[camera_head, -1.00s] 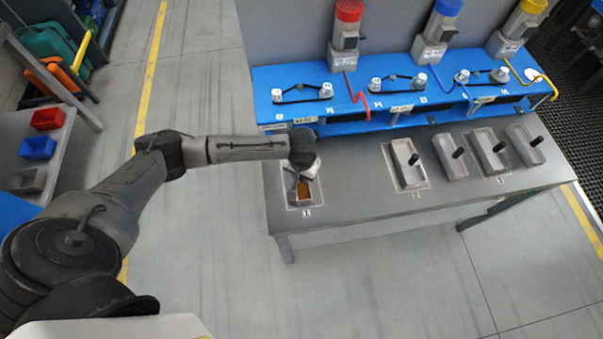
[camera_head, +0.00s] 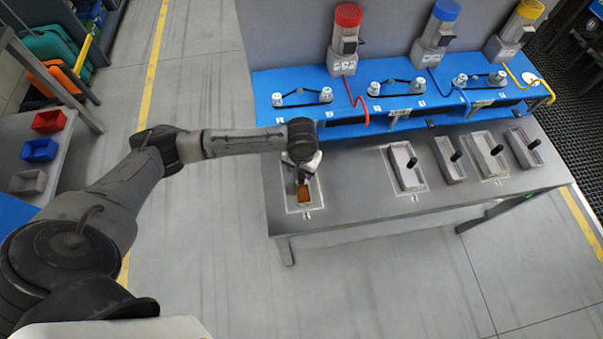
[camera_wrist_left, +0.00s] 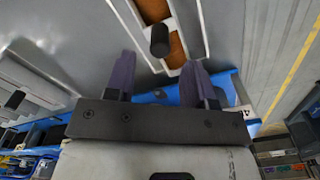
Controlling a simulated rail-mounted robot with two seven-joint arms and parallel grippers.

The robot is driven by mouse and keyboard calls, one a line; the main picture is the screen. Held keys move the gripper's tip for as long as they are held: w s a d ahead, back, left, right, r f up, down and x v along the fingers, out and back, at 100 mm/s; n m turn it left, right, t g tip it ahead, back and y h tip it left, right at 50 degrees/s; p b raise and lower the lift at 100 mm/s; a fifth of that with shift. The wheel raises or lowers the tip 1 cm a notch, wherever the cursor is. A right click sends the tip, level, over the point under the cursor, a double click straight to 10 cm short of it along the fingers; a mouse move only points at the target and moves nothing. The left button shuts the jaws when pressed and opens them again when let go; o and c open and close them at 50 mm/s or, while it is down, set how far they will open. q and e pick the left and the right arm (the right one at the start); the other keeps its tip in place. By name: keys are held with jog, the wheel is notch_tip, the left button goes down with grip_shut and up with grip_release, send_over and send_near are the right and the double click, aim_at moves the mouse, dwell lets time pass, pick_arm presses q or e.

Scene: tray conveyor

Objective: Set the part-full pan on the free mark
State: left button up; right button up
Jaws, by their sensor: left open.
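A grey pan with brown contents (camera_head: 304,194) sits inside the outlined mark numbered 1 (camera_head: 291,209) at the left end of the grey table. Its upper part is hidden under my left gripper (camera_head: 302,178). In the left wrist view the pan (camera_wrist_left: 197,25) shows brown fill and an upright black handle (camera_wrist_left: 160,40). My left gripper (camera_wrist_left: 160,68) is open, its two fingertips just short of the handle, which is in line with the gap between them. The handle is not gripped. My right gripper is not in view.
Other grey pans with black handles stand rightward: one on mark 2 (camera_head: 407,168), one between marks (camera_head: 450,160), one on mark 3 (camera_head: 490,156), one at the far right (camera_head: 524,149). A blue machine bench (camera_head: 350,105) with motors runs behind. The table between marks 1 and 2 is clear.

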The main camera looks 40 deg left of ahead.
pick_arm(q)
notch_tip(320, 180, up, 6)
jog(key=s+d+f+m+t+h, duration=0.25)
jog(key=s+d+f+m, duration=0.25)
jog(key=s+d, duration=0.65)
jog(key=s+a+t+y, duration=0.1)
jog(key=s+a, duration=0.4)
jog(key=s, duration=0.7)
jog(key=shift+f+m+y+p, duration=0.2)
jog(key=shift+m+y+p, duration=0.25)
jog(key=shift+y, duration=0.2)
